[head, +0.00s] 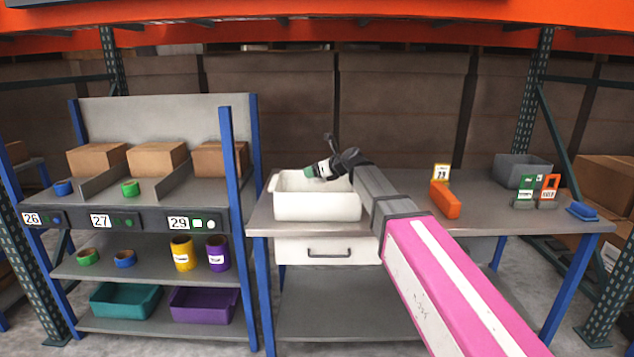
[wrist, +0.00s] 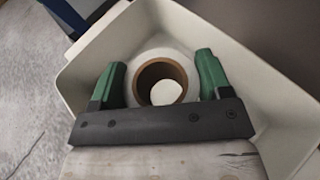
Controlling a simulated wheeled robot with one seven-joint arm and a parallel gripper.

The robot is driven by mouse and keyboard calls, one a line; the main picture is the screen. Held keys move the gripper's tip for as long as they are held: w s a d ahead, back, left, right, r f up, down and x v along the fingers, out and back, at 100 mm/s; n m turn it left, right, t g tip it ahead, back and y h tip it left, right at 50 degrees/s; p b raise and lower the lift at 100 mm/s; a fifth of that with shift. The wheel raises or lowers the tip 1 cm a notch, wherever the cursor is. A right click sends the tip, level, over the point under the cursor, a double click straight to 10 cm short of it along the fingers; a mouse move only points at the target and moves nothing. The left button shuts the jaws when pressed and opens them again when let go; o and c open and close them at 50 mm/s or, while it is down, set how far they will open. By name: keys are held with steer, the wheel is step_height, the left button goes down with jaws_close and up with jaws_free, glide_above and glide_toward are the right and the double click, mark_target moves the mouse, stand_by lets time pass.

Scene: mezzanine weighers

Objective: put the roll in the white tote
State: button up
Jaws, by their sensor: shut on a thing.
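The white tote (head: 315,207) stands on the left part of the grey bench, open side up. My gripper (head: 312,172) is over the tote, at about its rim height, its green fingers pointing left in the head view. In the wrist view my gripper (wrist: 160,62) is shut on a white roll (wrist: 161,53) with a brown core, one green finger on each side. The roll lies within the outline of the tote (wrist: 262,52). I cannot tell whether it touches the tote's floor. In the head view the roll is not clearly seen.
On the bench (head: 478,200), right of my arm, are an orange item (head: 445,200), a grey bin (head: 523,170) and a blue item (head: 582,211). A shelf unit (head: 100,218) with boxes, tape rolls and bins stands left, its blue post close to the tote.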

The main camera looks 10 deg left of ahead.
mark_target(317, 180)
steer(key=shift+d+f, duration=0.1)
steer(key=shift+f, duration=1.95)
steer(key=shift+f, duration=0.55)
steer(key=o, duration=1)
steer(key=shift+r, duration=0.6)
steer(key=v, duration=1.2)
steer(key=shift+w+r, duration=0.1)
